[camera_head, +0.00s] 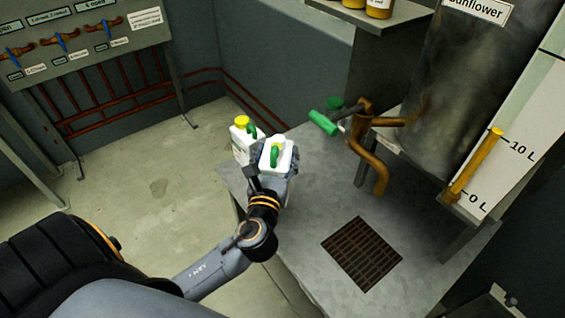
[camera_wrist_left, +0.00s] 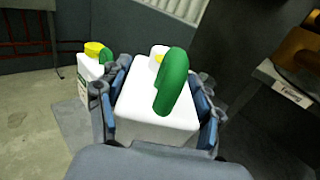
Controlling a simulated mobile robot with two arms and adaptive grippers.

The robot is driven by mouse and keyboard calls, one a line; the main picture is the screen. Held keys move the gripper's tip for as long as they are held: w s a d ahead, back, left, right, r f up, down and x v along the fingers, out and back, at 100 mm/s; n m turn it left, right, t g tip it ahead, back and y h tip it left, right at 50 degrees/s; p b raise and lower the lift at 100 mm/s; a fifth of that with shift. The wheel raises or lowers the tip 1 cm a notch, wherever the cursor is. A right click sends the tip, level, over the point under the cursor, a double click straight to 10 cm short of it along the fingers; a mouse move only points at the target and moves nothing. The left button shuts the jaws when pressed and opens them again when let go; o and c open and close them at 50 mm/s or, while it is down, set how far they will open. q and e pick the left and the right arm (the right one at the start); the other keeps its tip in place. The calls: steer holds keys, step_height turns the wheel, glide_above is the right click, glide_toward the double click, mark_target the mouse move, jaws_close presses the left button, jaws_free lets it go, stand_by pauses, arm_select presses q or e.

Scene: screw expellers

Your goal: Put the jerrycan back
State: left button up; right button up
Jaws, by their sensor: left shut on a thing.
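A white jerrycan (camera_head: 277,156) with a green handle and yellow cap is in my left gripper (camera_head: 270,172), at the left end of the grey metal table (camera_head: 310,200). In the left wrist view the jerrycan (camera_wrist_left: 158,105) sits upright between the two fingers, which close on its sides. A second white jerrycan (camera_head: 240,140), also with a yellow cap and green handle, stands just beyond and to the left of it. It also shows in the left wrist view (camera_wrist_left: 90,75). I cannot tell whether the held jerrycan touches the table. My right gripper is not in view.
A large metal tank (camera_head: 462,90) marked Sunflower stands at the right, with a brown tap pipe (camera_head: 380,170) and green valve handle (camera_head: 323,123) over the table. A dark drain grate (camera_head: 362,253) lies in the table. A valve panel (camera_head: 80,40) stands at the back left.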

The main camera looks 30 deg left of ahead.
arm_select(q)
steer(key=w+a+f, duration=0.1)
steer(key=w+a+f+b, duration=0.1)
steer(key=f, duration=0.1)
steer(key=w+a+f, duration=0.1)
steer(key=f, duration=0.1)
steer(key=shift+a, duration=0.2)
steer(key=f, duration=0.1)
steer(key=f+b, duration=0.1)
steer(key=f, duration=0.1)
steer(key=shift+w+a+f, duration=0.2)
steer(key=shift+f, duration=0.1)
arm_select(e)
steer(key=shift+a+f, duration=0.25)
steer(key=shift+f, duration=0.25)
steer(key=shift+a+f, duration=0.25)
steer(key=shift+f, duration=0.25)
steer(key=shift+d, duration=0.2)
arm_select(q)
steer(key=o, duration=1.8)
steer(key=shift+s+f, duration=0.1)
steer(key=shift+f, duration=0.15)
steer(key=shift+c, duration=0.2)
steer(key=shift+o, duration=0.2)
steer(key=shift+d, duration=0.1)
steer(key=shift+r, duration=0.1)
